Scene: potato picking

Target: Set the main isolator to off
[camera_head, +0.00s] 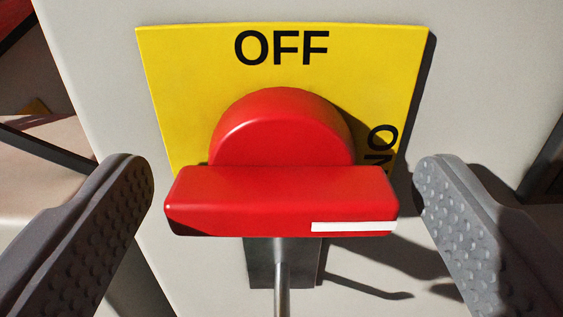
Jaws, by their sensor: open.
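The main isolator is a red rotary switch with a round hub (282,130) and a red bar handle (265,195) across its front. The handle lies level, with a white stripe (353,227) at its right end, on the side of the word ON. A yellow plate (190,75) behind it reads OFF at the top and ON, turned sideways and partly hidden, at the right. My gripper (283,185) is open, one grey finger on each side of the handle. Gaps show between the fingers and the handle's ends.
The plate is on a pale grey panel (490,60). A dark grey block (265,265) and a thin metal rod (282,285) show below the handle. Dark bars and a pale surface are at the far left.

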